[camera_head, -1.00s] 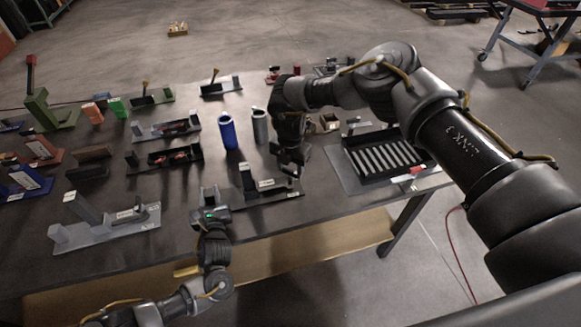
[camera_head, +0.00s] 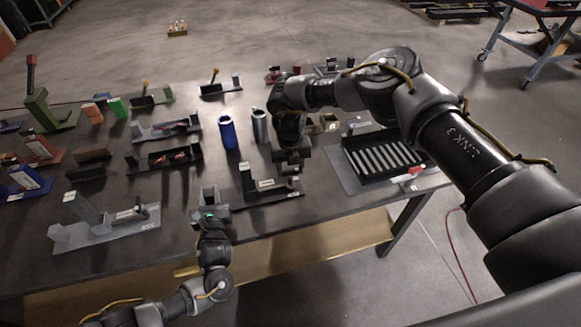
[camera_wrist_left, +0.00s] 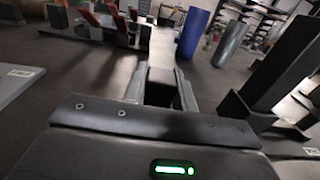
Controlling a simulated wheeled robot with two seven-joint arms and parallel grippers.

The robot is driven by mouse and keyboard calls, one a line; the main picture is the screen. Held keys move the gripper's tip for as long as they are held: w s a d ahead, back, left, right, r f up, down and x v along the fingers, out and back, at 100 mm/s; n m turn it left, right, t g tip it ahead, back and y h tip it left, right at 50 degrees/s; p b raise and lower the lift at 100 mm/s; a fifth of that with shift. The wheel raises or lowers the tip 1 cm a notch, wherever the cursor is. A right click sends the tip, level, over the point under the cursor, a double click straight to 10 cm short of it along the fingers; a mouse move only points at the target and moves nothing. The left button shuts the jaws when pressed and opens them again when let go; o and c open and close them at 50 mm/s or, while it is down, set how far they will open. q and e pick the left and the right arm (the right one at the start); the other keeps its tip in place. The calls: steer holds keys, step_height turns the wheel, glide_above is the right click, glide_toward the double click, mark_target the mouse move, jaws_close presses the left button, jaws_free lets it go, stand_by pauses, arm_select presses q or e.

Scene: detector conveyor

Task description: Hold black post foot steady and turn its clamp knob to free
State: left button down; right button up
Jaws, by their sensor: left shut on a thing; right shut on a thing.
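The black post foot (camera_head: 262,197) lies near the table's front edge in the head view, with an upright black post at its left and a pale label. The dark post also shows at the right of the left wrist view (camera_wrist_left: 283,65).
A grey fixture (camera_head: 105,232) lies to the left. A blue cylinder (camera_head: 228,133) and a grey cylinder (camera_head: 260,126) stand behind. A black slotted tray (camera_head: 383,155) is on the right. More fixtures fill the back; bare table shows between them.

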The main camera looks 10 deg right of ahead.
mark_target(291, 170)
arm_select(q)
steer(key=shift+a, duration=0.1)
arm_select(e)
steer(key=shift+n, duration=0.5)
steer(key=o, duration=1)
step_height(291, 170, up, 12)
steer(key=shift+r, duration=0.1)
arm_select(q)
steer(key=c, duration=1)
jaws_free()
steer(key=shift+c, duration=0.2)
